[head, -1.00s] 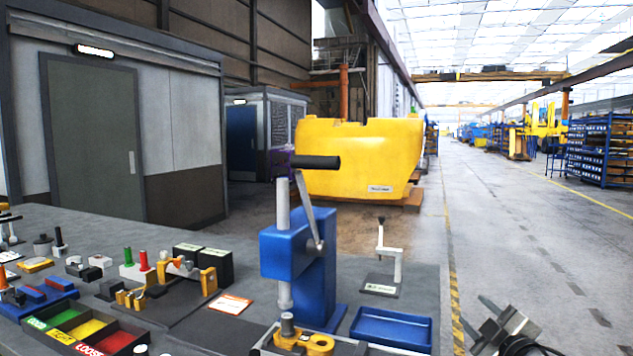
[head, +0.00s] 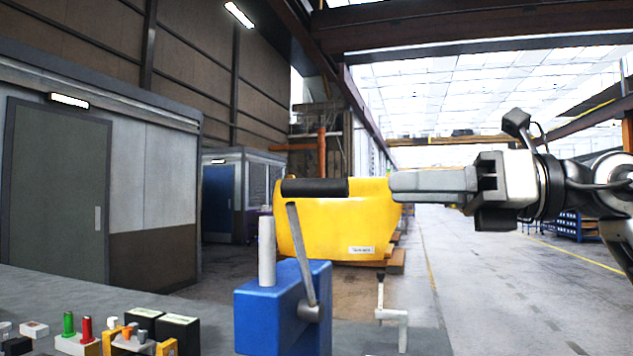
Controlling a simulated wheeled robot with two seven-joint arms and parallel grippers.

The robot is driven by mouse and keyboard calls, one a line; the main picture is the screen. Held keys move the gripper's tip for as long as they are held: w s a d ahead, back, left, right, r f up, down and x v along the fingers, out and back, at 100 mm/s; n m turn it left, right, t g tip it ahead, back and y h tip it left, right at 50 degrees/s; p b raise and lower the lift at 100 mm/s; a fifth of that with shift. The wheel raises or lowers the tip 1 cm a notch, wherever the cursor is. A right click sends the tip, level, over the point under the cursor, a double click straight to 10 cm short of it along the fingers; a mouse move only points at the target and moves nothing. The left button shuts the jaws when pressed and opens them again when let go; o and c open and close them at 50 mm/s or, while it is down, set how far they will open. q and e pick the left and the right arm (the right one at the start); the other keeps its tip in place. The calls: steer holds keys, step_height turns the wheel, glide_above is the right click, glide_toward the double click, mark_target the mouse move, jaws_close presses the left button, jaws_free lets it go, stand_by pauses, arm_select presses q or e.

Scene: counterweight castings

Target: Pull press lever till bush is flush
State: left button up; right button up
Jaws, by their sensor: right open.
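The blue arbor press (head: 268,312) stands at the bottom centre, with a pale vertical ram (head: 267,252) in its head. Its grey lever arm (head: 302,255) rises from a pivot on the press's right side. The black handle (head: 315,187) tops the lever and lies level. My right gripper (head: 394,187) comes in from the right at the handle's height in the picture. Its fingers point left at the handle's right end, with a visible gap between. It is open and empty. The ram's lower end and the bush are below the picture. My left gripper is out of view.
A white crank-shaped stand (head: 392,315) stands right of the press. Green and red pins (head: 78,325), black boxes (head: 178,333) and a yellow fixture (head: 140,345) sit at the bench's lower left. A large yellow casting (head: 340,225) stands behind the press.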

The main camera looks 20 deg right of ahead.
mark_target(316, 191)
steer(key=p+x, duration=0.3)
steer(key=x, duration=0.8)
steer(key=shift+w+a, duration=0.15)
steer(key=shift+w, duration=0.05)
jaws_close()
